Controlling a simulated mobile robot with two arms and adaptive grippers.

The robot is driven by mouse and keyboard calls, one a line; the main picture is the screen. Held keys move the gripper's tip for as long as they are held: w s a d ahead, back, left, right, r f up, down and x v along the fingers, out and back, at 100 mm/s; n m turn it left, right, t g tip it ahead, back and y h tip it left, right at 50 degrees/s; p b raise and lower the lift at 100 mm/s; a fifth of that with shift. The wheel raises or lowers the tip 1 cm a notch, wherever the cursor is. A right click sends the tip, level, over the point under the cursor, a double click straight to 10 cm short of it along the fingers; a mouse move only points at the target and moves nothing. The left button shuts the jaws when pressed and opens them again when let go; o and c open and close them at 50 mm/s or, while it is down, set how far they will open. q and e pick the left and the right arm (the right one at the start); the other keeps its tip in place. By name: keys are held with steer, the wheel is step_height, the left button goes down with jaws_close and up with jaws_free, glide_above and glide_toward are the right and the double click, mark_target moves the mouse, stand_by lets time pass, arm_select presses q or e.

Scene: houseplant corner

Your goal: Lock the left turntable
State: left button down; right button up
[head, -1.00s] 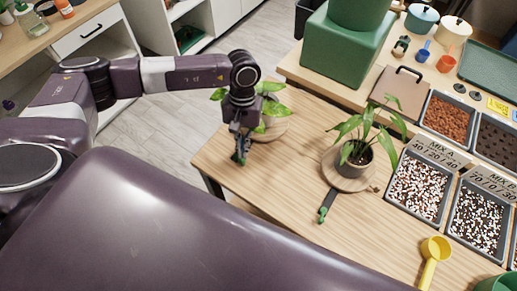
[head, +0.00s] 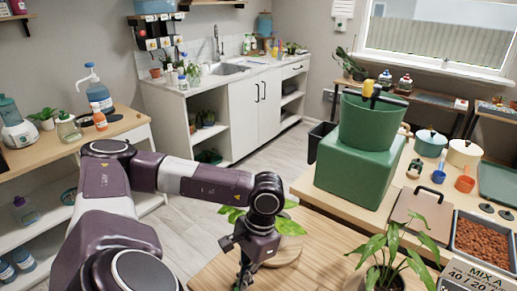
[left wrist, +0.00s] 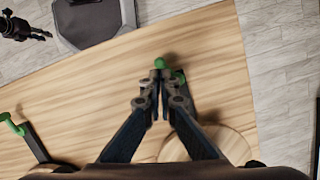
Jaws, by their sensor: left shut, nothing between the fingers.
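The left turntable is a round wooden disc (head: 288,252) under a leafy potted plant (head: 285,226); the disc also shows in the left wrist view (left wrist: 232,146). A green knob (left wrist: 160,63) shows right at the fingertips, with a second bit of green beside it. The fingers hide most of the lever, so contact is unclear. My left gripper (left wrist: 161,76) is shut and empty, pointing down over the table; in the head view (head: 242,284) its tips are near the bottom edge. A dark shape (left wrist: 22,27), probably my right gripper, is far off.
A second lever with a green end (left wrist: 14,125) lies to the left in the left wrist view. A second plant (head: 395,255) stands right of my left gripper.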

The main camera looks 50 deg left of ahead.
arm_select(q)
steer(key=shift+s, duration=0.1)
steer(key=shift+a, duration=0.1)
steer(key=shift+w+a+b, duration=0.35)
steer(key=shift+a, duration=0.35)
